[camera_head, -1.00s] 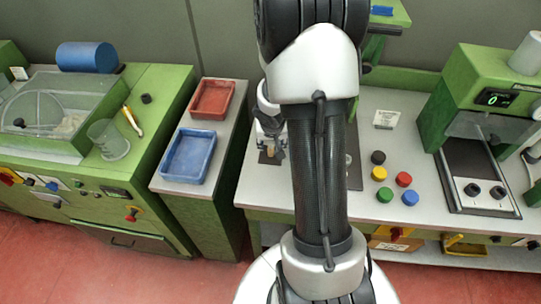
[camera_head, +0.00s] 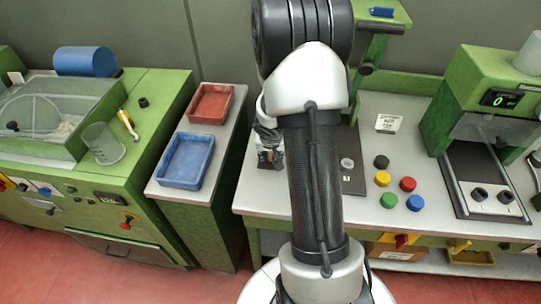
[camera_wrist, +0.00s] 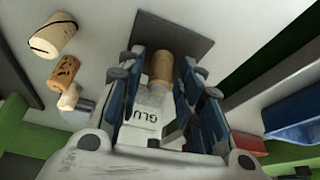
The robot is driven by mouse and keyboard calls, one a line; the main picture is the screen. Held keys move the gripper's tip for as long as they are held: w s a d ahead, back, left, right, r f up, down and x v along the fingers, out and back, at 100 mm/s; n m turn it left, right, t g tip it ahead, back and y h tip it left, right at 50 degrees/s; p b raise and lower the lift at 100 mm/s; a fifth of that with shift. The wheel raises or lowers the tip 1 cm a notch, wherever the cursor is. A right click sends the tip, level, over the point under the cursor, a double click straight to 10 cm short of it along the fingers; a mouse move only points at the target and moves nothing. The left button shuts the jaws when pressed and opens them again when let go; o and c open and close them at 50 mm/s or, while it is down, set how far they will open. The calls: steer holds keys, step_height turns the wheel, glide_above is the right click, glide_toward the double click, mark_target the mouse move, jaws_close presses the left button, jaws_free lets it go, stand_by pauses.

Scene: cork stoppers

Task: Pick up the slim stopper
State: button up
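A light brown cork stopper (camera_wrist: 162,66) shows between the fingers in the wrist view, in front of a dark square plate (camera_wrist: 172,32). It looks slimmer than the banded cork to the left. My gripper (camera_wrist: 163,72) is open around it, with a blue-lined finger on either side and a narrow gap on each. In the head view my gripper (camera_head: 270,158) is low over the bench left of my arm, and the stopper is hidden there. A cork with a dark band (camera_wrist: 52,38), a marked cork (camera_wrist: 63,72) and a smaller pale one (camera_wrist: 69,97) lie to the left.
A blue tray (camera_head: 186,160) and a red tray (camera_head: 211,103) are left of the bench. Several coloured caps, including a yellow one (camera_head: 382,178), and a green machine (camera_head: 480,100) are to the right.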

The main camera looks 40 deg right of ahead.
steer(key=c, duration=0.4)
